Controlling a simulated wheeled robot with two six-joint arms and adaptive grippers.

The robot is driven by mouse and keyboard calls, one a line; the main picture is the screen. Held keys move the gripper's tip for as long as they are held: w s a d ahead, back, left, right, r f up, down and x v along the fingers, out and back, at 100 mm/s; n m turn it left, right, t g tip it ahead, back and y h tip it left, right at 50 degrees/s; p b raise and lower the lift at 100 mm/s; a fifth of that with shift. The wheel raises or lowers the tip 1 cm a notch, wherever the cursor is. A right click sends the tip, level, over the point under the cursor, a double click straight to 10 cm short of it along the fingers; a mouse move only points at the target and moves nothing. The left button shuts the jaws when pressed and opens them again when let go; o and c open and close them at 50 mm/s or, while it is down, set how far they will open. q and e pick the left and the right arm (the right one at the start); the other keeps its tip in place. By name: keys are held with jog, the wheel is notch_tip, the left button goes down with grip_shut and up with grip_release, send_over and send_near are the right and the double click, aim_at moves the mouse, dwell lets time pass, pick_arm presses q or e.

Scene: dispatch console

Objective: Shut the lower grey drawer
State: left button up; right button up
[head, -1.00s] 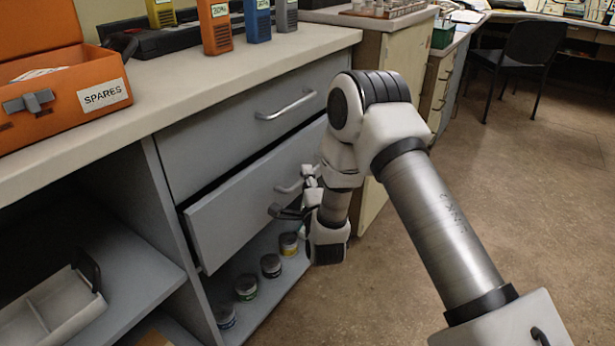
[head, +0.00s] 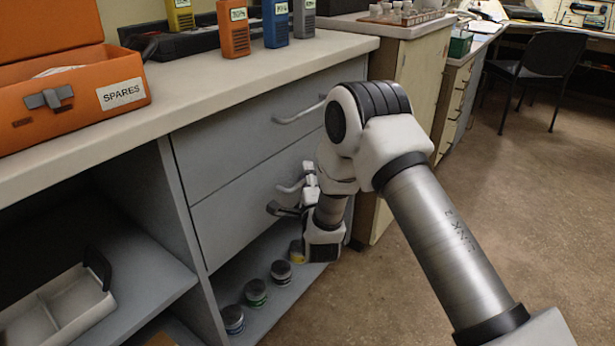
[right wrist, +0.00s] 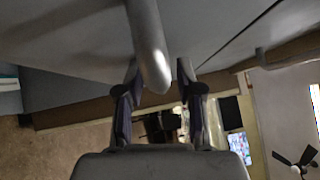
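The lower grey drawer (head: 235,220) is under the upper grey drawer (head: 240,145). In the head view its front looks flush with the upper front, with only a thin seam between them. My right gripper (head: 290,194) is at the lower drawer's handle (head: 289,186). In the right wrist view the handle bar (right wrist: 150,45) runs between the two fingers of my right gripper (right wrist: 158,80). The fingers stand apart, with gaps visible beside the bar. My right arm hides the right end of the drawer. My left gripper is in neither view.
Several small jars (head: 256,293) stand on the open shelf below the drawer. An orange spares box (head: 60,100) and several radios (head: 234,30) are on the counter (head: 200,90). A grey divided tray (head: 55,310) lies on a left shelf. The floor to the right is open.

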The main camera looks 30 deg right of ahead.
jog(key=v, duration=1.2)
